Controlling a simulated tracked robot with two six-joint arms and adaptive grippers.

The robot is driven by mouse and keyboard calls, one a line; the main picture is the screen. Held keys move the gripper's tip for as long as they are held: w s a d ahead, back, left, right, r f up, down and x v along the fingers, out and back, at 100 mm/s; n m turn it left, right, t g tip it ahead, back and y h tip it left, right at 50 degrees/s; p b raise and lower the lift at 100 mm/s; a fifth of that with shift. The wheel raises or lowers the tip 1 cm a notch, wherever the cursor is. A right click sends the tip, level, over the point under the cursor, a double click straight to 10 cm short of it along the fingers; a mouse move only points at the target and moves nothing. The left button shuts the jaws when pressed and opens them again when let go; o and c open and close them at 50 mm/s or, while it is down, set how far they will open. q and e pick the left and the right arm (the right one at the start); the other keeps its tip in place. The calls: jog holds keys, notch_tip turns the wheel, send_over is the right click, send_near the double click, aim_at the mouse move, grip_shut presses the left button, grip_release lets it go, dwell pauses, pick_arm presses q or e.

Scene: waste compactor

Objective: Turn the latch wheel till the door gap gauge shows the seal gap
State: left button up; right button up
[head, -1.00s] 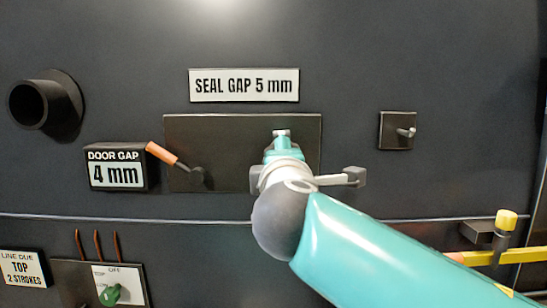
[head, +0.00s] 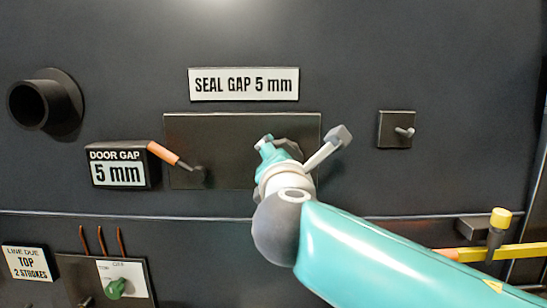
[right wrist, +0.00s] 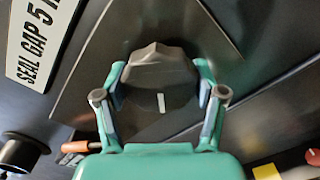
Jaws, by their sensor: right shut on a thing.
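The latch wheel (right wrist: 158,85) is a dark faceted knob with a white mark, on a dark plate (head: 215,140). My right gripper (right wrist: 160,72) is shut on it, one finger on each side, and looks rolled over in the right wrist view. In the head view my right gripper (head: 272,150) and wrist hide most of the wheel (head: 289,146). The door gap gauge (head: 119,174) reads 5 mm. The sign (head: 244,84) above the plate reads SEAL GAP 5 mm. My left gripper is out of view.
An orange-handled lever (head: 164,153) is by the plate's left side. A black pipe stub (head: 40,102) sticks out at the far left. A small peg plate (head: 397,130) is at right. Below are a green knob (head: 117,287) and a yellow bar (head: 470,253).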

jog(key=shift+f, duration=0.4)
jog(key=o, duration=1)
jog(key=shift+o, duration=0.7)
jog(key=shift+r, duration=0.25)
jog(key=shift+s, duration=0.1)
jog(key=s, duration=1.1)
jog(key=shift+s, duration=0.4)
jog(key=shift+f, duration=0.1)
